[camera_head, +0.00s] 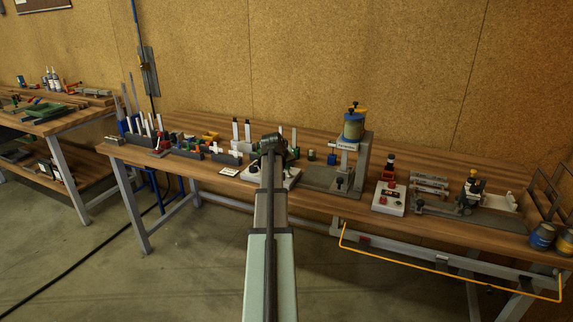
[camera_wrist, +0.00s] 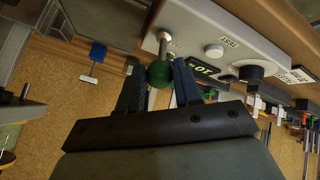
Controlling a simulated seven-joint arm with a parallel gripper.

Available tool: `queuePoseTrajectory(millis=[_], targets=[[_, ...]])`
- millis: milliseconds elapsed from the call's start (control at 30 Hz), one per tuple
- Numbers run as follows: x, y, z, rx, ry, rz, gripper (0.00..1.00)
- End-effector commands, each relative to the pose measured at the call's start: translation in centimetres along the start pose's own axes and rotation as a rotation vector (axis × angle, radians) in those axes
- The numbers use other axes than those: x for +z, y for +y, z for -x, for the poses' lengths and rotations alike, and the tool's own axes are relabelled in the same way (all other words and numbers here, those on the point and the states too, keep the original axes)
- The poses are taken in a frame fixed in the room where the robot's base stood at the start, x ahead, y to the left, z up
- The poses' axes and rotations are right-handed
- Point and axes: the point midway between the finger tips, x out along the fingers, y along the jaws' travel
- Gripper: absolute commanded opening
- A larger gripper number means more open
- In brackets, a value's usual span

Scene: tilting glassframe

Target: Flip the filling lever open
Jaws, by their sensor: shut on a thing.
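The filling lever is a short metal rod (camera_wrist: 164,45) with a round green ball knob (camera_wrist: 159,74) at its end. It comes out of a pale control box (camera_wrist: 205,30), which has a green display, a black dial and a small button. In the wrist view my gripper (camera_wrist: 158,85) has its two dark fingers on either side of the green knob, shut on it. In the head view my gripper (camera_head: 272,145) is over the pale box (camera_head: 290,178) on the bench. My arm hides most of the lever there.
A filling stand with a blue and yellow container (camera_head: 353,122) stands just right of my gripper. Further right is a white box with red parts (camera_head: 389,197). Racks and small parts (camera_head: 190,146) crowd the wooden bench (camera_head: 330,211) to the left. The bench front edge is mostly clear.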

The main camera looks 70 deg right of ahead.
Motion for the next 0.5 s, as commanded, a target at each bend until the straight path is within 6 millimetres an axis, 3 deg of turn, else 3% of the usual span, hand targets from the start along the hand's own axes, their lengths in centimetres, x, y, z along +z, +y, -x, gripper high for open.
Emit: queuePoseTrajectory(millis=[367,400,500], targets=[[0.56,-0.44,-0.03,-0.009,-0.012,-0.001,0.00],[0.58,-0.46,-0.03,-0.010,-0.013,-0.001,0.34],[0.53,-0.44,-0.02,-0.010,-0.011,-0.001,0.44]])
